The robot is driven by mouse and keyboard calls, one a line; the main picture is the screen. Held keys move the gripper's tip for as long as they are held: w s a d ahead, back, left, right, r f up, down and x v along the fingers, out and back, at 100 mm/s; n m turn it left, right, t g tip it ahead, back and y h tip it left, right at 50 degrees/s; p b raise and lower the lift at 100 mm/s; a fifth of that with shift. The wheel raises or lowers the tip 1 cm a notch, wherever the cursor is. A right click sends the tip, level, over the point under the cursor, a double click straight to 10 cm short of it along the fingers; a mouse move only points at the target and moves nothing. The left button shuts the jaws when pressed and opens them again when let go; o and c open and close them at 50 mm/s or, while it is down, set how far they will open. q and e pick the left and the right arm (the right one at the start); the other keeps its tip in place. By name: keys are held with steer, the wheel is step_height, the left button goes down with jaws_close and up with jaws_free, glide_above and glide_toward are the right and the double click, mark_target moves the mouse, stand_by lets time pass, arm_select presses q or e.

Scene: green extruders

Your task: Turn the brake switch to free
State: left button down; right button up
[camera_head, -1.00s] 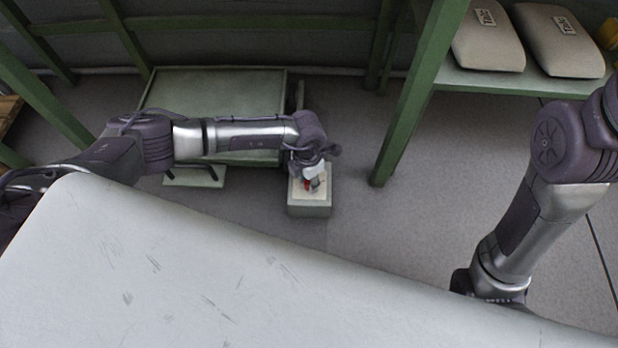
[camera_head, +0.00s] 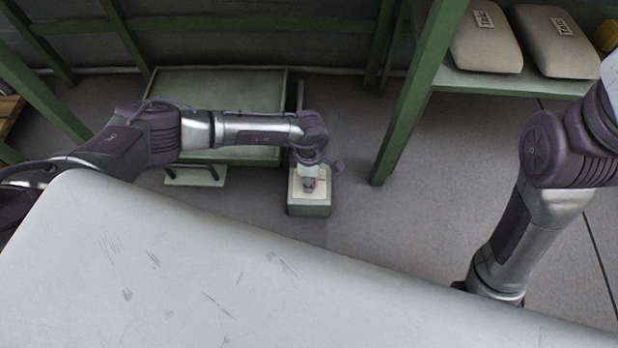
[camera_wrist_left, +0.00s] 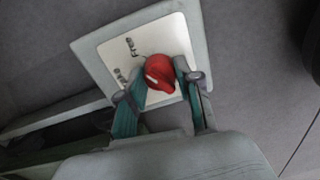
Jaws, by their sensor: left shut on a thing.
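The brake switch is a red knob (camera_wrist_left: 159,73) with a pale mark, on a light plate (camera_wrist_left: 122,46) of a grey-green box. The plate carries lettering that reads "Free" and a second, partly hidden word. In the left wrist view my left gripper (camera_wrist_left: 162,78) has its two teal fingers on either side of the knob and is shut on it. In the head view the left gripper (camera_head: 309,183) is over the box (camera_head: 309,210), with the knob mostly hidden. My right gripper is out of view, behind the large pale surface.
The large pale surface (camera_head: 200,270) fills the foreground. A green platform (camera_head: 215,95) stands behind the left arm. A green post (camera_head: 415,110) and a shelf (camera_head: 510,80) with two pale sacks (camera_head: 558,40) stand at the right. Floor right of the box is clear.

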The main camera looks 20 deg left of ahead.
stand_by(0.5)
arm_select(q)
steer(key=c, duration=0.8)
jaws_free()
steer(key=r, duration=1.2)
steer(key=shift+w, duration=0.3)
